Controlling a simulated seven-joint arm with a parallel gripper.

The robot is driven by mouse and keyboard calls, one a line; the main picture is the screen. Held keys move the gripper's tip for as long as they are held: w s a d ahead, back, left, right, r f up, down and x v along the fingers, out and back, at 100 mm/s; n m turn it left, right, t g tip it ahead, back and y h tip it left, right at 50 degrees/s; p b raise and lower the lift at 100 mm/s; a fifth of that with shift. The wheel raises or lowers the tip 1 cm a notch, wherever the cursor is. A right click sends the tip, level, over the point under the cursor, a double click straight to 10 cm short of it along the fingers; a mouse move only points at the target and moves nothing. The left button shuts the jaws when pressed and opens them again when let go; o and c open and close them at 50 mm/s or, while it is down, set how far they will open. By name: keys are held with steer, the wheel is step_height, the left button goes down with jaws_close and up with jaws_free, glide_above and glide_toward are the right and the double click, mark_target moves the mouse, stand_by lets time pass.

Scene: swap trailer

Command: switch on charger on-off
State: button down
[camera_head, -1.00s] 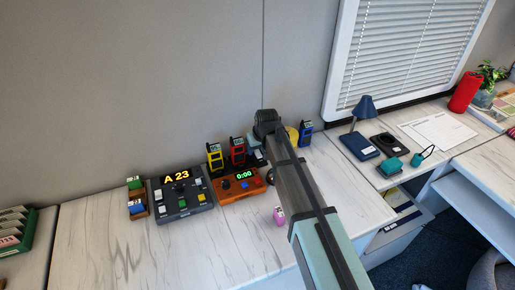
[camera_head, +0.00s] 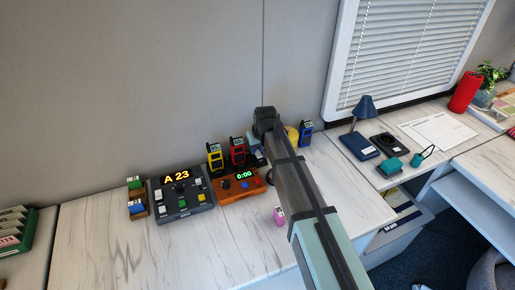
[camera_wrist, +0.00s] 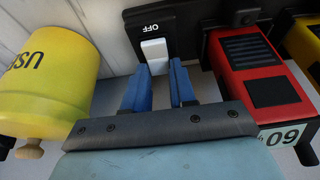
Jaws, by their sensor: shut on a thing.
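The charger switch is a white rocker (camera_wrist: 154,48) on a black panel (camera_wrist: 175,18), with the word OFF printed beside it, upside down in the wrist view. My gripper (camera_wrist: 158,70) has its two blue fingers at the near end of the rocker, one on each side, shut on it. The black charger row holds a red radio (camera_wrist: 245,60) just right of the fingers. In the head view the red radio (camera_head: 238,152) and a yellow radio (camera_head: 214,156) stand in the row. My arm hides the switch and fingertips there.
A yellow container (camera_wrist: 45,75) stands close left of my fingers in the wrist view. In the head view an orange timer box (camera_head: 242,186) and a grey control box (camera_head: 182,198) sit in front and left. A pink object (camera_head: 279,216) lies near my arm.

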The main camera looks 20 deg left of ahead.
mark_target(258, 153)
steer(key=shift+w+a+g+h, duration=0.35)
steer(key=shift+g+h, duration=0.15)
steer(key=shift+s+f+g+h, duration=0.1)
steer(key=shift+g+h, duration=0.4)
steer(key=c, duration=0.9)
jaws_free()
steer(key=r, duration=0.9)
steer(key=s+d+r, duration=0.1)
steer(key=r, duration=0.3)
steer(key=shift+r, duration=0.35)
